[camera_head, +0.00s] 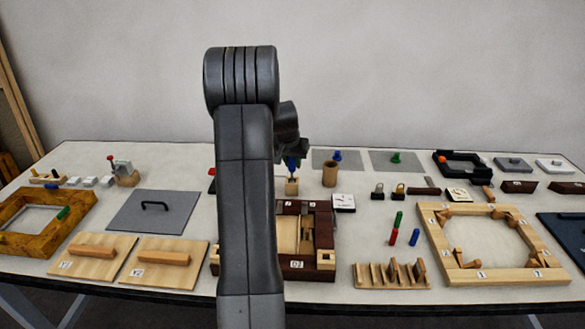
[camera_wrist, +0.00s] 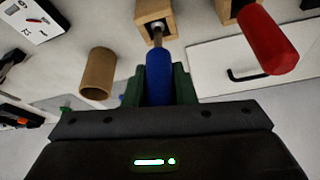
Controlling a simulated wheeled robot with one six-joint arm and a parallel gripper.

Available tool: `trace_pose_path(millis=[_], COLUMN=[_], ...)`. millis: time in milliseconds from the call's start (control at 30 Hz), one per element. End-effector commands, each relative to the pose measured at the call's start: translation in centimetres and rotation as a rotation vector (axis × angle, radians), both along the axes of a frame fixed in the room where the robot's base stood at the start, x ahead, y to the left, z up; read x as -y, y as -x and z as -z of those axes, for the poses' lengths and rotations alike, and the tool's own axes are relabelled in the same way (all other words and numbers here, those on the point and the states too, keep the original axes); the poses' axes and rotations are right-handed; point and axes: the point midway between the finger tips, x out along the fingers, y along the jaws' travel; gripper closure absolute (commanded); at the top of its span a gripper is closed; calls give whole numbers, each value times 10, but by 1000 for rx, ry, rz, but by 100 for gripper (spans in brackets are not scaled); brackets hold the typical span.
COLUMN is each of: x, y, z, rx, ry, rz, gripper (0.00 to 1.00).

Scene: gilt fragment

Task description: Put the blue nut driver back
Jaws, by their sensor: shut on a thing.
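My gripper (camera_wrist: 166,72) is shut on the blue nut driver (camera_wrist: 159,68), holding it by its handle between green fingers. Its metal shaft points at a small wooden block (camera_wrist: 150,8) with a round metal piece in its face. The shaft's tip overlaps that piece; I cannot tell whether it is in it or just above. In the head view the blue handle (camera_head: 291,162) is upright over the wooden block (camera_head: 292,187), my gripper (camera_head: 291,153) above it, partly hidden by my arm.
A brown cup (camera_head: 330,174) stands close to the right of the block; it also shows in the wrist view (camera_wrist: 98,74). A grey panel with a black handle (camera_head: 153,211) lies to the left. A dark wooden frame (camera_head: 323,250) lies in front. Several small items crowd the table.

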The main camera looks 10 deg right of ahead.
Motion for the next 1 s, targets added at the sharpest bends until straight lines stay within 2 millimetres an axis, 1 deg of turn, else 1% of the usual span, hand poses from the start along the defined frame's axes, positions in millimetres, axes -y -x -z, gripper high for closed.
trace_pose_path(millis=[33, 100, 167, 400, 500, 533, 633, 900, 1000], x=[0, 0, 0, 0, 0, 0, 0, 0, 0], y=[1, 1, 0, 0, 0, 0, 0, 0, 0], z=[8, 18, 24, 25, 29, 29, 28, 27, 23], rx=[-5, -5, -3, -1, -1, -1, -1, -1, -1], ry=[-1, -1, 0, 0, 0, 0, 0, 0, 0], rz=[1, 0, -1, -1, -1, -1, -1, -1, -1], gripper=[100, 100, 100, 100, 100, 74, 54, 54, 54])
